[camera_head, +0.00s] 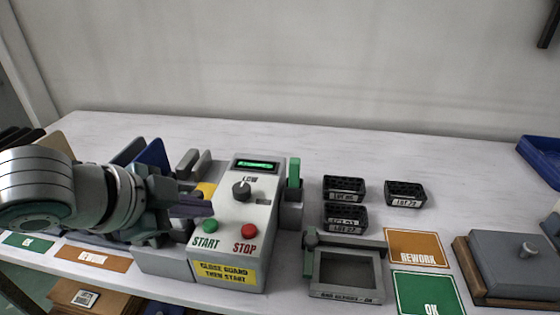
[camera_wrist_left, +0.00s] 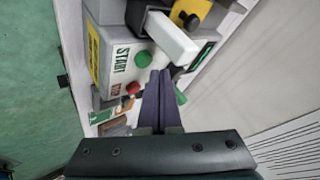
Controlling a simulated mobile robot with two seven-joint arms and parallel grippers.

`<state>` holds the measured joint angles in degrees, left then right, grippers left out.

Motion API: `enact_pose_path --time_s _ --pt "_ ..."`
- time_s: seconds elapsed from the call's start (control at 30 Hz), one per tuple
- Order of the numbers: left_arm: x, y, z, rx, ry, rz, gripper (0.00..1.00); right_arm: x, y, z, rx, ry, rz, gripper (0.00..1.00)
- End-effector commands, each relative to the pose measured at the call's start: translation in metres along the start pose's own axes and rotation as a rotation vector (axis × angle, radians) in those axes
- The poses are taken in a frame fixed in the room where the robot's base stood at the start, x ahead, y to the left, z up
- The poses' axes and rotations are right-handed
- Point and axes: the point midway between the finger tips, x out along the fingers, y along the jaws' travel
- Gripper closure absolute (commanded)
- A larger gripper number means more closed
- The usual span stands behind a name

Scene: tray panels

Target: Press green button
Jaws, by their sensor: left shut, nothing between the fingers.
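The green button (camera_head: 210,226) sits above the START label on the sloped front of a grey control box (camera_head: 236,262). It also shows in the left wrist view (camera_wrist_left: 143,59), just beside the fingertips. My left gripper (camera_head: 208,209) is shut and empty, its dark fingers together in the left wrist view (camera_wrist_left: 161,74). In the head view its tips lie just above the green button in the picture; I cannot tell if they touch the box. The red STOP button (camera_head: 249,231) is to the right, clear of the fingers in the head view. My right gripper is not seen.
A dark knob (camera_head: 241,190) and lit display (camera_head: 257,164) are higher on the box. A green-handled lever (camera_head: 294,173) stands at its right. Several black lot trays (camera_head: 345,188), a grey frame fixture (camera_head: 345,275) and an orange REWORK card (camera_head: 414,248) lie further right.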

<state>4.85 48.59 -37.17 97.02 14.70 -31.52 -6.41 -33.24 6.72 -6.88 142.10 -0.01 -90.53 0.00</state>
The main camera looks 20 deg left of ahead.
Motion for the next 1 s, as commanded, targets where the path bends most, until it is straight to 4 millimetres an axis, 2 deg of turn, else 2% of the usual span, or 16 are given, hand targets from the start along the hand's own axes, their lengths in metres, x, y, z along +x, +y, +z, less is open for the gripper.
enact_pose_path --time_s 1.0 --pt "0.0060 0.0044 0.0043 0.000 0.000 0.000 1.00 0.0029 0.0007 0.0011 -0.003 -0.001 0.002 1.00"
